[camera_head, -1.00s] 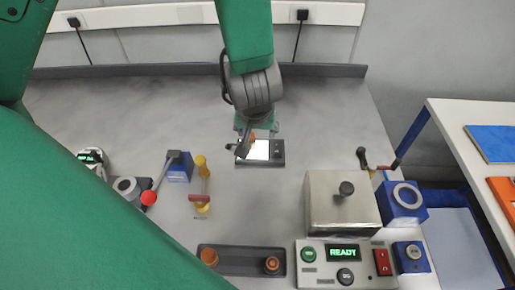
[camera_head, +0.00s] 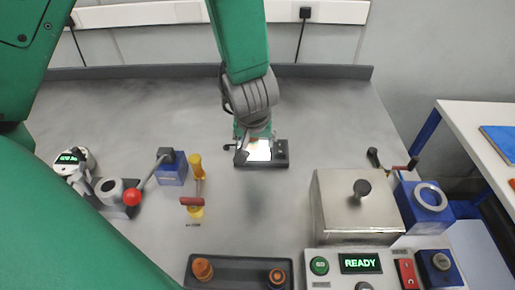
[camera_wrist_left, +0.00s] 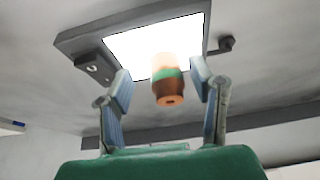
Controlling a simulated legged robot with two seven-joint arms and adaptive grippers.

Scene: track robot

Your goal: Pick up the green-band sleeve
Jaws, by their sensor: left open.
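The green-band sleeve (camera_wrist_left: 168,88) is copper-brown with a green ring and a pale far end. In the left wrist view it stands in front of the bright panel of a light box (camera_wrist_left: 72,44). My left gripper (camera_wrist_left: 160,74) is open, with one finger on each side of the sleeve and a visible gap on both sides. In the head view my left gripper (camera_head: 250,150) is over the light box (camera_head: 281,153), and the sleeve is mostly hidden behind it. My right gripper is not in view.
A dark tray (camera_head: 240,270) at the front holds two orange-brown sleeves. A metal box (camera_head: 340,212) and a READY panel (camera_head: 338,262) stand at right. A yellow-and-red tool (camera_head: 197,185) and a red-knobbed lever (camera_head: 132,198) stand at left. The back of the table is clear.

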